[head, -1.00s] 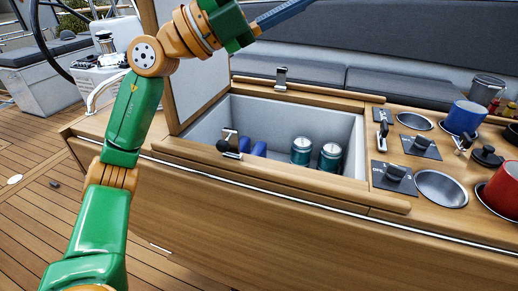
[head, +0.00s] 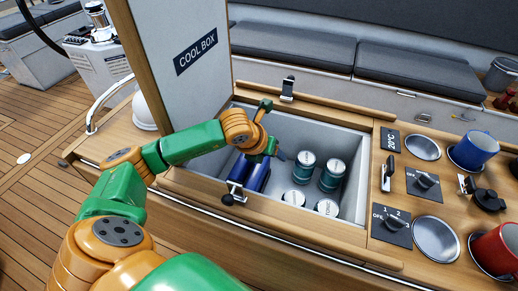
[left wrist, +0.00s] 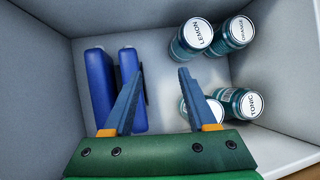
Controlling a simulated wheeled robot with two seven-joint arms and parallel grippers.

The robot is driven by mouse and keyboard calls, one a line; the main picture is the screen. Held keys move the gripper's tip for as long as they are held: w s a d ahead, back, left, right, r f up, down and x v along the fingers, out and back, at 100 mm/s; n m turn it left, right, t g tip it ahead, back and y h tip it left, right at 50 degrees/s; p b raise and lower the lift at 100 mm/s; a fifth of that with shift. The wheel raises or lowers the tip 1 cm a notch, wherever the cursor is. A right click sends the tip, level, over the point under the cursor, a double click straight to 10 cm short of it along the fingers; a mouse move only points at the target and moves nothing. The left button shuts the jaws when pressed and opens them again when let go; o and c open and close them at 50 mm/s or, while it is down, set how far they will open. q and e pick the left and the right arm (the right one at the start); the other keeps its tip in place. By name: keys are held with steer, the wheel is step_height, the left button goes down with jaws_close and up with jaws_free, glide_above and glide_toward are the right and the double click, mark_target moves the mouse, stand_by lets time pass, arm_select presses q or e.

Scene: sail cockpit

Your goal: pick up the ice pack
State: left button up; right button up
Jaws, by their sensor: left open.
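Two blue ice packs stand upright side by side at the left of the open cool box (head: 352,145). In the left wrist view they are the left ice pack (left wrist: 98,85) and the right ice pack (left wrist: 130,70); in the head view the right one (head: 259,177) is partly covered by my arm. My left gripper (left wrist: 160,72) is open and empty, pointing down into the box. In the left wrist view its left finger overlaps the right pack, and its right finger is over bare floor. In the head view the gripper (head: 272,150) is over the box opening. My right gripper is not in view.
Several teal drink cans (left wrist: 198,34) stand right of the gripper in the box. The raised lid (head: 185,60) marked COOL BOX stands behind my left arm. The counter right of the box holds knobs, a blue mug (head: 474,150) and a red mug (head: 497,250).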

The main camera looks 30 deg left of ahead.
mark_target(256, 174)
arm_select(q)
steer(key=s+a+f, duration=0.1)
steer(key=s+a+g+y, duration=0.1)
steer(key=s+a+f+g, duration=0.1)
steer(key=shift+s+a+f+y+p, duration=0.1)
steer(key=shift+s+f+y+p, duration=0.2)
steer(key=shift+s+y+p, duration=0.1)
steer(key=x, duration=0.4)
steer(key=s+p+x, duration=0.1)
steer(key=x, duration=0.1)
steer(key=shift+d+f, duration=0.2)
steer(key=shift+d, duration=0.05)
steer(key=shift+w+a+f, duration=0.15)
steer(key=shift+w+f, duration=0.15)
steer(key=shift+f, duration=0.15)
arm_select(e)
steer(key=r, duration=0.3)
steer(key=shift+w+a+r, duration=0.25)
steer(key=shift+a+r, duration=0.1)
arm_select(q)
steer(key=shift+f+b, duration=0.2)
steer(key=shift+b, duration=0.15)
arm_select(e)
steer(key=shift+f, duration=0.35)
arm_select(q)
jaws_close()
